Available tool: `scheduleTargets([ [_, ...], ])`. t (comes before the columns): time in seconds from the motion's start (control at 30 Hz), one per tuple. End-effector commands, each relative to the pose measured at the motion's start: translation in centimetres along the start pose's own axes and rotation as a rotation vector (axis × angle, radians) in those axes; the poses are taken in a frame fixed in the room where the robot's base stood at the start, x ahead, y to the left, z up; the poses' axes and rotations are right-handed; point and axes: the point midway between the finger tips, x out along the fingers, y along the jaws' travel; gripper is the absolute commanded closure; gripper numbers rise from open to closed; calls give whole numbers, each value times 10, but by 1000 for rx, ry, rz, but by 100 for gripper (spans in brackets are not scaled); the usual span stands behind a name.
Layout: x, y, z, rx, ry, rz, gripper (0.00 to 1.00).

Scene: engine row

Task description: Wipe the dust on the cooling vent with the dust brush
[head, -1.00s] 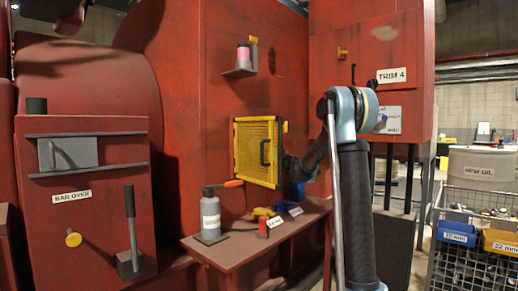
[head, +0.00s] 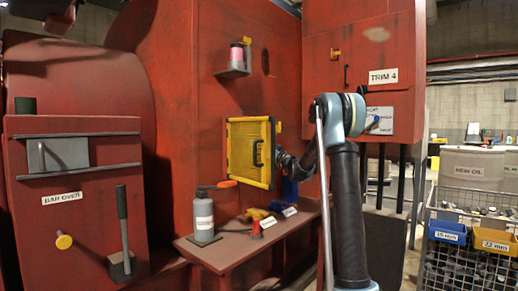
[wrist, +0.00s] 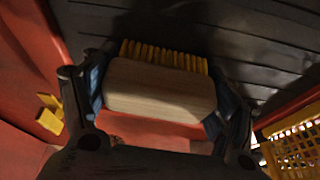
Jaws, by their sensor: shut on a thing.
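My gripper (wrist: 155,115) is shut on the dust brush (wrist: 160,90), a pale wooden block with yellow bristles. In the wrist view the bristles point at a dark slatted surface, which looks like the cooling vent (wrist: 210,35). The bristles look close to or against the slats; I cannot tell if they touch. No dust on the slats can be made out clearly. In the head view a yellow mesh cover (head: 250,152) with a dark handle stands out from the red engine. My wrist is behind its right edge; the brush and vent are hidden there.
A red bench (head: 225,252) below the cover holds a grey bottle (head: 203,215), a red-topped item and a blue thing (head: 290,190). The mesh cover's edge (wrist: 290,150) is close to my gripper in the wrist view. A wire cage with bins (head: 470,250) stands at right.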

Motion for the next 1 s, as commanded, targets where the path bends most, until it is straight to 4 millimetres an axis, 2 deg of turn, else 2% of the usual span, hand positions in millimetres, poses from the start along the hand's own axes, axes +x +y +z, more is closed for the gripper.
scheduleTargets([
  [0.43, 3, 31, -1, -1, -1, 1, 48],
  [1.0, 8, 29, -17, 0, 0, 0, 48],
])
